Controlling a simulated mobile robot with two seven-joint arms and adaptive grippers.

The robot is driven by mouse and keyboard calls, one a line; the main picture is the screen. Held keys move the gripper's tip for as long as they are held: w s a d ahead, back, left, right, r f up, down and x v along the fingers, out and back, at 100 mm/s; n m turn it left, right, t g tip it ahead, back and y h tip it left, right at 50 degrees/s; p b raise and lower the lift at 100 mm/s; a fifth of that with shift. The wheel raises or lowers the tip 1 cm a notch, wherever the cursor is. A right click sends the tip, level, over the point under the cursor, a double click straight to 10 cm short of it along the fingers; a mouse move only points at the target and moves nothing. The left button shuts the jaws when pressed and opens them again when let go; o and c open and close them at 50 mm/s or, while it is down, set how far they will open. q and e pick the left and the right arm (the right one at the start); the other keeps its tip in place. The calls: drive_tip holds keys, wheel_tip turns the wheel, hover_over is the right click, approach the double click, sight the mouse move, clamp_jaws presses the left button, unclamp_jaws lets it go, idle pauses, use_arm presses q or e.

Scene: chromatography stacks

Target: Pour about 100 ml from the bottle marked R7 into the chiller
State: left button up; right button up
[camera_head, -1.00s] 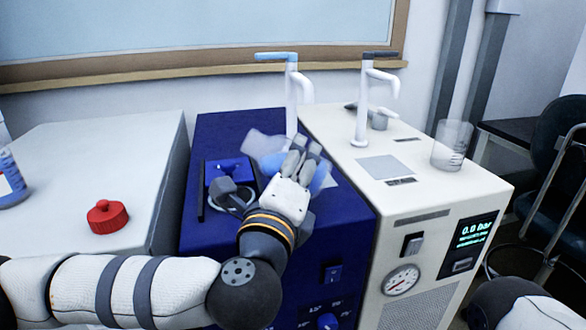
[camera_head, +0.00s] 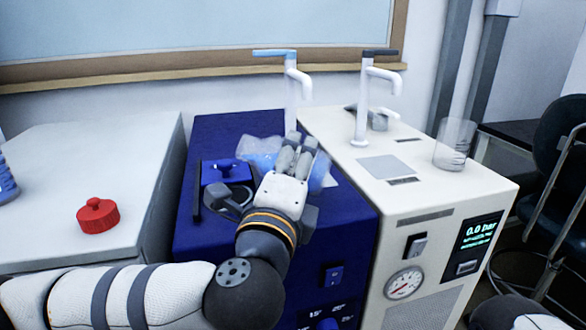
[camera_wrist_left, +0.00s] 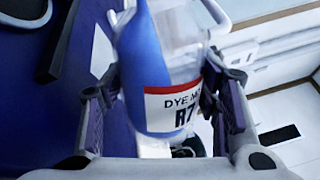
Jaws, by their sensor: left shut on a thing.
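My left gripper (camera_head: 297,150) is shut on the bottle marked R7 (camera_wrist_left: 180,70), above the top of the blue unit (camera_head: 345,235), which looks like the chiller. The bottle is clear with blue liquid; its label (camera_wrist_left: 172,108) shows "R7" in the left wrist view. In the head view the bottle (camera_head: 258,146) is tilted, its clear end pointing left, and my fingers hide its middle. A blue block with a knob (camera_head: 224,171) and a dark round fitting (camera_head: 231,199) lie left of the bottle on the unit's top. I cannot tell whether liquid is flowing out.
A red cap (camera_head: 98,216) sits on the grey surface (camera_head: 85,160) at left, with part of a blue bottle (camera_head: 5,181) at its edge. The white unit (camera_head: 440,185) at right bears a clear beaker (camera_head: 454,145). White taps (camera_head: 293,85) (camera_head: 363,105) rise behind the bottle.

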use_arm(q)
drive_tip(key=shift+r, duration=0.1)
drive_tip(key=shift+n+b, duration=0.3)
drive_tip(key=shift+b, duration=0.05)
drive_tip(key=shift+n+b, duration=0.4)
drive_tip(key=shift+n, duration=0.2)
drive_tip(key=shift+r, duration=0.1)
drive_tip(key=shift+f, duration=0.2)
drive_tip(key=shift+a, duration=0.1)
